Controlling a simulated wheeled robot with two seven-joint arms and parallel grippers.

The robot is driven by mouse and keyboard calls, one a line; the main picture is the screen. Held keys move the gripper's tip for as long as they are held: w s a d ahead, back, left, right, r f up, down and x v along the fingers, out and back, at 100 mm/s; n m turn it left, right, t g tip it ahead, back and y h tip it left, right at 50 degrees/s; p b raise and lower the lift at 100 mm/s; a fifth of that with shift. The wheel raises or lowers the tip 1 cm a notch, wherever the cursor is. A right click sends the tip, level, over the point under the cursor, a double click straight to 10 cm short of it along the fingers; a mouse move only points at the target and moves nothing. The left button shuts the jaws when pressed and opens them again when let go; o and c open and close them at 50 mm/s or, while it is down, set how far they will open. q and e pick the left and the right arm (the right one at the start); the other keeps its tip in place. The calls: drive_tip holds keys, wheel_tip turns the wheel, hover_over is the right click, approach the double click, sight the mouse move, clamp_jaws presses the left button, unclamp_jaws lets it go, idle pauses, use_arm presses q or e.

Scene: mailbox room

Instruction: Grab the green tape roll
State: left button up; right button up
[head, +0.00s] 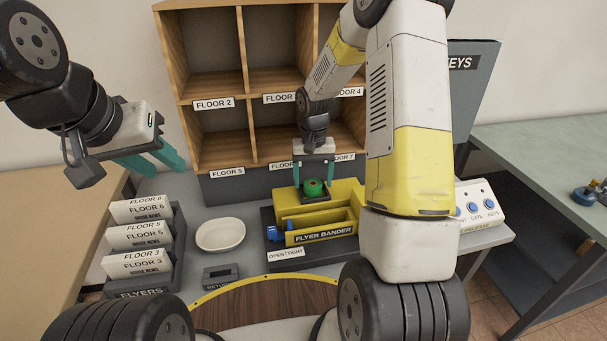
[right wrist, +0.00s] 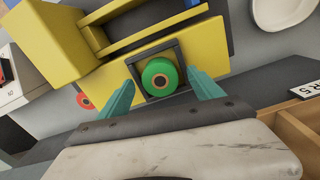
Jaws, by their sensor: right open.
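The green tape roll (head: 313,187) sits on a dark square holder at the back of the yellow flyer bander (head: 345,192). In the right wrist view the open fingers (right wrist: 160,95) show gaps to the roll on both sides. My left gripper (head: 147,163) is at the left, up in the air near the flyer rack, with its teal fingers apart and nothing between them.
The flyer rack (head: 175,262) stands at the left, beside a white bowl (head: 221,235) and a small grey return tray (head: 221,274). Wooden floor cubbies (head: 213,73) rise behind the bander. A button panel (head: 481,204) sits to the right.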

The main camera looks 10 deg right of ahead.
drive_tip(key=shift+f, duration=0.3)
drive_tip(key=c, duration=1.5)
drive_tip(key=shift+r, duration=0.1)
